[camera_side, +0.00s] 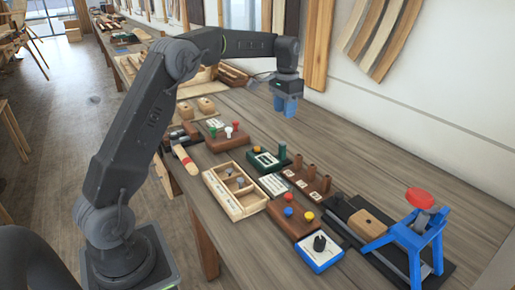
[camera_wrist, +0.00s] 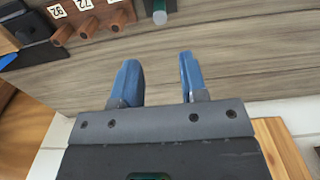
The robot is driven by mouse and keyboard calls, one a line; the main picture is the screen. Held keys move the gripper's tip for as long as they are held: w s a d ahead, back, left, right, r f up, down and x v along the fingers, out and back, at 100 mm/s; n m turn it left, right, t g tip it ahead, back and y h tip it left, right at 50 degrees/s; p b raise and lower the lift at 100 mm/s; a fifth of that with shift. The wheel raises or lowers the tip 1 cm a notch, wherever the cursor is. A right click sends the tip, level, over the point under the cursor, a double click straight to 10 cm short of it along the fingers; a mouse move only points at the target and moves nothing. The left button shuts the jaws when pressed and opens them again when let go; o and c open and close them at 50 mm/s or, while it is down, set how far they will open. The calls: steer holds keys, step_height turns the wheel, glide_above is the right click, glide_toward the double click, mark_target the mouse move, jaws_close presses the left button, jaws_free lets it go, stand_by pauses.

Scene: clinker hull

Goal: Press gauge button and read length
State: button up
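My gripper (camera_side: 286,106) hangs over the bench toward the wall, its blue fingers pointing down. In the wrist view the fingers (camera_wrist: 156,82) are apart with only bare bench between them. A blue stand (camera_side: 412,242) with a red round top (camera_side: 420,198) is at the near right, well away from my gripper. A blue-edged white panel with a black knob (camera_side: 320,243) lies at the bench's front edge. A green block (camera_side: 268,160) with a white label stands mid-bench. I cannot tell which of these carries the gauge button, and no length reading is legible.
A brown block with colored knobs (camera_side: 293,213), a divided wooden tray (camera_side: 234,192) and a rack of brown pegs (camera_side: 308,180) crowd the front. The rack's pegs (camera_wrist: 90,25) show number labels in the wrist view. The bench (camera_side: 350,150) is clear along the wall.

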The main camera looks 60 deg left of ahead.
jaws_close()
stand_by(1.4)
